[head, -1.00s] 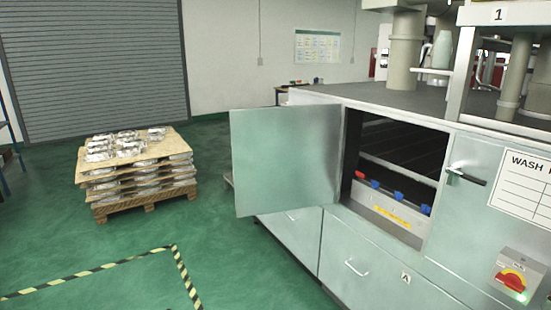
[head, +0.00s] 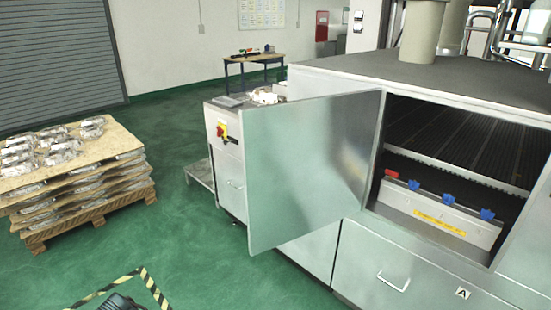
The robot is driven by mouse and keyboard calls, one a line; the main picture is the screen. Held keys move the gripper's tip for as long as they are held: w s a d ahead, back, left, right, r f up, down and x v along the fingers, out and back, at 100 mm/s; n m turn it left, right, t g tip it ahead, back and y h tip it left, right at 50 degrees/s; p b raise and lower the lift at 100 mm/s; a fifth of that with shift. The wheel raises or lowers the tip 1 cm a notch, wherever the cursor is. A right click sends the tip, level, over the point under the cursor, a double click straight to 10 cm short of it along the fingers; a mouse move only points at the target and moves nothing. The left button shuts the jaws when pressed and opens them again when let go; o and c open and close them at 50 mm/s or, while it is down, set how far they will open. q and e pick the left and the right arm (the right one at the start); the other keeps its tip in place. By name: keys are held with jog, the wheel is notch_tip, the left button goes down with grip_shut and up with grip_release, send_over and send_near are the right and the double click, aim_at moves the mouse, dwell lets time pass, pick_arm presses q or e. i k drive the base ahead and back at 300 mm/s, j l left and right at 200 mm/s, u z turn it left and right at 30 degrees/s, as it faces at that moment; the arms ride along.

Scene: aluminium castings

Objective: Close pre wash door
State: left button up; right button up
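The pre wash door (head: 310,165) is a flat grey metal panel in the middle of the head view. It stands wide open, swung out to the left from its hinge side at the opening's left edge. The open compartment (head: 455,150) to its right shows dark ribbed rollers and a front bar (head: 440,214) with red and blue fittings and a yellow label. A small dark part at the bottom left edge may belong to my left arm; its fingers cannot be made out. My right gripper is out of view.
A wooden pallet (head: 85,210) stacked with castings stands on the left. A drawer with a handle (head: 393,283) is below the opening. A side cabinet with a red-yellow switch (head: 222,130) stands behind the door. Green floor (head: 185,255) is clear between pallet and machine.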

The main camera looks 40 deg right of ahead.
aim_at(305, 162)
jog(key=i, duration=3)
jog(key=z, duration=4)
